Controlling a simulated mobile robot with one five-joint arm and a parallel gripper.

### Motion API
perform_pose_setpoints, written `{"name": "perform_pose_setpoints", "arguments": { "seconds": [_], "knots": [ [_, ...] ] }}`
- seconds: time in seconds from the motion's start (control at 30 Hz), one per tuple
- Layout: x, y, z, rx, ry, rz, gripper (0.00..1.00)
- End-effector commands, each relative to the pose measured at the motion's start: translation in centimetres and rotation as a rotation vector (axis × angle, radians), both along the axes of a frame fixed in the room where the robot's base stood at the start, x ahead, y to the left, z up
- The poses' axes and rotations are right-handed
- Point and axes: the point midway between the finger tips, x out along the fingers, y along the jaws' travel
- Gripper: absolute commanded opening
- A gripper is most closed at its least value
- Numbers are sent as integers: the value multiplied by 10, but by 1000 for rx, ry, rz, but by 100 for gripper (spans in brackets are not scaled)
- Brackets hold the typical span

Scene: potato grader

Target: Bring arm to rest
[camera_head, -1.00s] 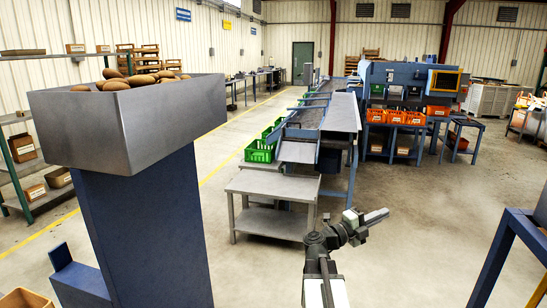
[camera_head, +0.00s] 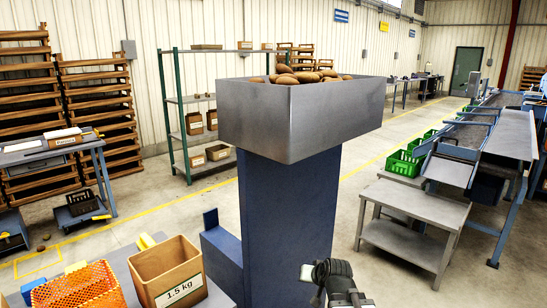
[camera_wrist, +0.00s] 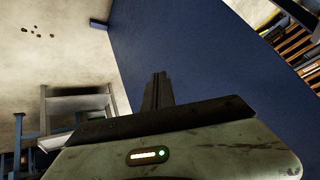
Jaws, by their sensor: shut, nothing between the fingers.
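My gripper (camera_wrist: 158,80) shows in the wrist view as dark fingers held together with nothing between them. Behind the fingers is the blue side of the column under the metal hopper. In the head view, part of my arm (camera_head: 338,282) shows at the bottom edge, just right of that blue column (camera_head: 292,220). I cannot make out the fingertips there. The arm holds nothing that I can see.
A steel hopper (camera_head: 300,122) full of potatoes (camera_head: 300,76) tops the column. A grey table (camera_head: 410,235) stands to the right, beside the conveyor (camera_head: 490,135). A cardboard box (camera_head: 165,275) and orange net (camera_head: 78,288) are at lower left. Open floor lies between column and grey table.

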Motion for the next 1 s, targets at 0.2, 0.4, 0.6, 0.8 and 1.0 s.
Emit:
{"name": "perform_pose_setpoints", "arguments": {
  "seconds": [0.2,0.4,0.6,0.8,1.0],
  "knots": [
    [-96,-32,-54,-187,435,68,0],
    [-161,-50,-41,-244,715,92,0],
    [-160,-50,16,-242,710,91,0],
    [-160,-49,60,-241,709,91,0],
    [-160,-49,65,-240,708,92,0]
  ]
}}
